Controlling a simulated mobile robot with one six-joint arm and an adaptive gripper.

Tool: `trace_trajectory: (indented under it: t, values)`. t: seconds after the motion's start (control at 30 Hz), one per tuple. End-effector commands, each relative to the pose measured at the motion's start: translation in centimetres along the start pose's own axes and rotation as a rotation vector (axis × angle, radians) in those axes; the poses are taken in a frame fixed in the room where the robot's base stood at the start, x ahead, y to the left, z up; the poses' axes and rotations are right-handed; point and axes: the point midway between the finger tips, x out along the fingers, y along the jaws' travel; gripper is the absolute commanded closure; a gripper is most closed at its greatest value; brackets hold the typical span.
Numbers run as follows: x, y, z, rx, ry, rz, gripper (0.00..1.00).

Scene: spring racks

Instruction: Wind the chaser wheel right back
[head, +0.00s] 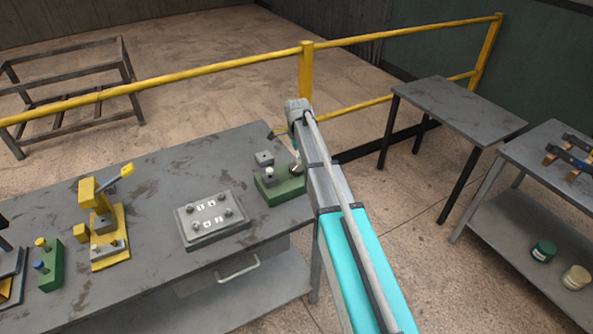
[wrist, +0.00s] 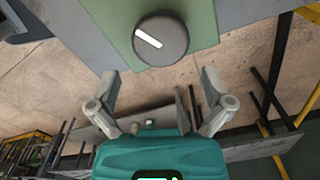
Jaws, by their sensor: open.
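A dark round wheel with one white line, likely the chaser wheel (wrist: 172,49), sits on a green face in the wrist view. Its white line slants from upper left to lower right, left of the wheel's middle. My gripper (wrist: 161,88) is open, its two grey fingers apart and nothing between them. The wheel lies just beyond the fingertips, and they do not appear to touch it. In the head view the green block (head: 286,191) stands at the bench's right end, beside my arm. My arm hides part of that area, and I cannot make out the gripper there.
The grey bench (head: 150,170) also holds a grey plate with white labels (head: 213,220), a yellow lever press (head: 106,225) and a smaller green block (head: 49,268). A yellow rail (head: 220,68) runs behind. An empty dark table (head: 460,108) stands to the right.

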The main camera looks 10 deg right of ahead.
Motion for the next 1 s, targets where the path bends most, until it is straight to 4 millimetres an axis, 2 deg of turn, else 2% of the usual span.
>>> trace_trajectory:
  t: [0.03, 0.5, 1.0]
  values:
    - [0.8, 0.0, 0.0, 0.000, 0.000, 0.000, 0.00]
    - [4.2, 0.0, 0.0, 0.000, 0.000, 0.000, 0.00]
    - [4.9, 0.0, 0.0, 0.000, 0.000, 0.000, 0.00]
